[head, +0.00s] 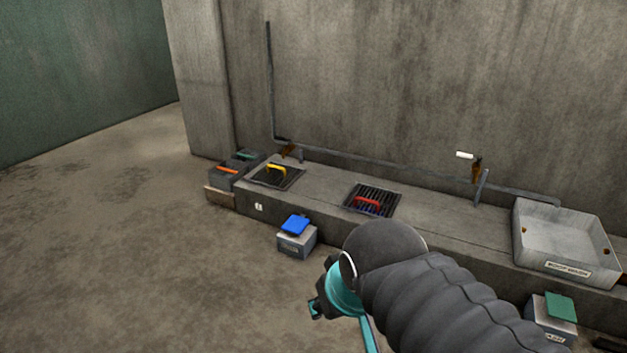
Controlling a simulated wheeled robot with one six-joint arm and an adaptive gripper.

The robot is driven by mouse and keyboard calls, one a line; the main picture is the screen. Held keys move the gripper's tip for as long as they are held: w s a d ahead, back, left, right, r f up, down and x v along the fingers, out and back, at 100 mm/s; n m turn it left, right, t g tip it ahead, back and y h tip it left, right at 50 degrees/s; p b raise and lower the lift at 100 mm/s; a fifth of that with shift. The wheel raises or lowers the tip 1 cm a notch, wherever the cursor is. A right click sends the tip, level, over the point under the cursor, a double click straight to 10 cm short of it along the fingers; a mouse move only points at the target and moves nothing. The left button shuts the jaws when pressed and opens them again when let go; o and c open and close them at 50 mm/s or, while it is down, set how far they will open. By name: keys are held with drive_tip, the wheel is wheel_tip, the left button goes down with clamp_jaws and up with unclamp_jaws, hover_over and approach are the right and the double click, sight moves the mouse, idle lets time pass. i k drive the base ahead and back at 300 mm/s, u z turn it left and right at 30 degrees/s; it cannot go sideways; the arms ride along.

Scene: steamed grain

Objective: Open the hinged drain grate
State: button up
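Two dark drain grates are set in the top of a low concrete ledge along the wall. One grate (375,192) has a red handle (368,202) across it. The other grate (290,181), further left, has a yellow handle (276,169). Both look flat and closed; I cannot make out hinges. My gripper (315,308) is in front of the ledge, lower in the picture than the red-handled grate and apart from both grates. My arm and teal wrist hide most of it, so its fingers cannot be read.
The concrete ledge (430,220) carries a pale boot-wash basin (535,238) at right. Pipes (400,172) run along the wall. A box with a blue lid (297,244) and one with a green lid (545,318) stand before the ledge. Floor (130,230) at left is clear.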

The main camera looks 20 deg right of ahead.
sight(378, 205)
drive_tip(key=u, duration=0.05)
drive_tip(key=k, duration=0.5)
drive_tip(key=z, duration=1.15)
drive_tip(key=i, duration=2.45)
drive_tip(key=u, duration=0.75)
